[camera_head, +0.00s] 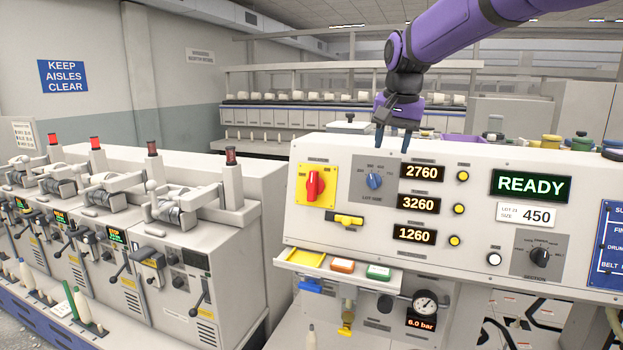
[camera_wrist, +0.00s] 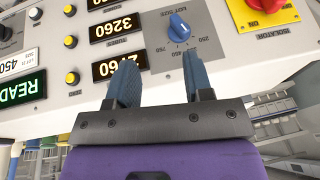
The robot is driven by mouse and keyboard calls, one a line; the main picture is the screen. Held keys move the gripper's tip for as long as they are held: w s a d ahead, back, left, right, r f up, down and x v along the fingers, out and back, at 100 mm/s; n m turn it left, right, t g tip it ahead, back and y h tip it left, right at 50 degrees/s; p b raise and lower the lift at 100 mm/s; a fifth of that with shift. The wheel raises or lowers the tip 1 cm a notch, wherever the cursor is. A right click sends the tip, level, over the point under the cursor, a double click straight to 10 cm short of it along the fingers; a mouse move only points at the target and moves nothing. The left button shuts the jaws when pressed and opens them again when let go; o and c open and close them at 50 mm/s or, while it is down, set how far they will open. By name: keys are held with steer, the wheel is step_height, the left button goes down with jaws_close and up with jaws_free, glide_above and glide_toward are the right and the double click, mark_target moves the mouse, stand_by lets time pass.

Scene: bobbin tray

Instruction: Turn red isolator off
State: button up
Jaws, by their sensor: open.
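The red isolator (camera_head: 315,184) is a red rotary handle on a square yellow plate, at the left of the white control panel (camera_head: 450,260). Its handle stands about upright in the head view. In the wrist view, part of the red isolator (camera_wrist: 268,5) shows at the top right, cut off by the frame edge. My gripper (camera_head: 392,145) is open and empty, fingers pointing down, near the panel's top edge, above and right of the isolator. In the wrist view, my gripper (camera_wrist: 158,75) has its fingers apart near the blue lot size knob (camera_wrist: 179,28).
The blue knob (camera_head: 375,181) sits right of the isolator, beside several numeric displays with yellow buttons. A yellow lever (camera_head: 347,221) is below. A shelf (camera_head: 338,268) with coloured blocks juts out under the panel. Winding machines (camera_head: 180,250) stand at the left. A READY display (camera_head: 530,186) is lit.

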steer(key=w+a+h, duration=0.1)
steer(key=w+a, duration=0.3)
steer(key=a, duration=0.4)
steer(key=t+h, duration=0.1)
glide_toward(312, 176)
steer(key=x, duration=1)
steer(key=shift+w+f, duration=0.1)
steer(key=shift+f, duration=0.15)
steer(key=shift+c, duration=0.5)
jaws_close()
